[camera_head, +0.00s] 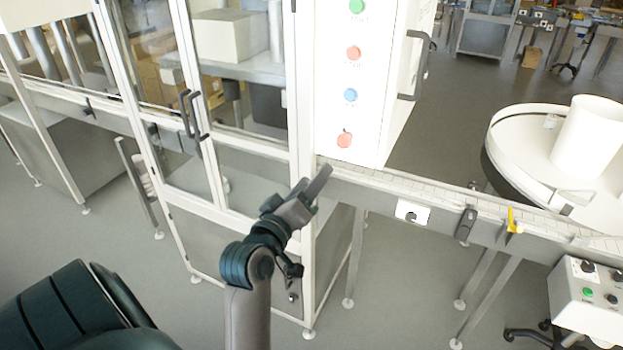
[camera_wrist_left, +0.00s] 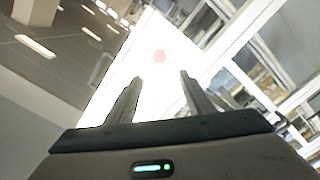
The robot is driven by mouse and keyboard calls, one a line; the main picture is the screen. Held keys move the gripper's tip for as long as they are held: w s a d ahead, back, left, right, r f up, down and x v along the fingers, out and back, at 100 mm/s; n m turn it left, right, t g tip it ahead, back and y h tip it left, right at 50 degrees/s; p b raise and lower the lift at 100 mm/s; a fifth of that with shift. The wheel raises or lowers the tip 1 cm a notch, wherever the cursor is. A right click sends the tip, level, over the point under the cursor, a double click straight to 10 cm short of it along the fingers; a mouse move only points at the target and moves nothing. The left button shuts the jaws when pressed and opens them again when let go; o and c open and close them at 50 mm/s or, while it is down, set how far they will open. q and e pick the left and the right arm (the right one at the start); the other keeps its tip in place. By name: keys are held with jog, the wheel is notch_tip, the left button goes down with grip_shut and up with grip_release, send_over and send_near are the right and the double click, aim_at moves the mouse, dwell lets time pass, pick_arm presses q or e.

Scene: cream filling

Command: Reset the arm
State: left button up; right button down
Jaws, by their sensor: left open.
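My left gripper (camera_head: 318,186) is raised in front of the machine, just below the white control panel (camera_head: 352,85). In the left wrist view the same gripper (camera_wrist_left: 158,88) shows two fingers spread apart with nothing between them. The panel has a green, two red and a blue button in a column. The lowest red button (camera_head: 344,139) is above the gripper in the head view. A red button (camera_wrist_left: 159,56) also shows beyond the fingertips in the left wrist view. I cannot tell the exact gap between fingers and panel. My right gripper is not in view.
A glass-doored cabinet (camera_head: 209,215) with dark handles stands left of the gripper. A conveyor rail (camera_head: 450,197) runs right from the panel. A round white turntable (camera_head: 520,150) with a white cylinder (camera_head: 588,138) and a button box (camera_head: 589,299) stand at right. Floor is open below.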

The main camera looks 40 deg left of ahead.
pick_arm(q)
jog(key=shift+w+f, duration=0.1)
dwell(0.5)
jog(key=w+d+f+m+g+h+b, duration=0.2)
jog(key=w+f, duration=0.1)
jog(key=f, duration=1.1)
jog(key=w+d+f+m+g+h+b, duration=0.1)
jog(key=w+d+f+g+b, duration=0.2)
jog(key=f, duration=1.1)
jog(key=s+d+f+m+g+h+b, duration=0.15)
jog(key=s+d+f, duration=0.25)
jog(key=f, duration=1.1)
jog(key=s+d+f+m+g+b, duration=0.1)
jog(key=s+d+f+m+g, duration=0.15)
jog(key=f, duration=1.25)
jog(key=s+d+f+m+g+b, duration=0.1)
jog(key=s+d+f+m+g, duration=0.1)
jog(key=s+f, duration=0.9)
jog(key=s+d+f+m+g+b, duration=0.2)
jog(key=s+f, duration=0.9)
jog(key=f, duration=0.1)
jog(key=s+a+f+m+g+b, duration=0.1)
jog(key=s+f, duration=0.3)
jog(key=s, duration=0.7)
jog(key=s+a+f+m+g, duration=0.1)
jog(key=s+f, duration=0.4)
jog(key=s, duration=0.7)
jog(key=shift+s+a+f+m+g+b, duration=0.15)
jog(key=shift+a+f+m+g+b, duration=0.2)
jog(key=shift+m+g, duration=0.3)
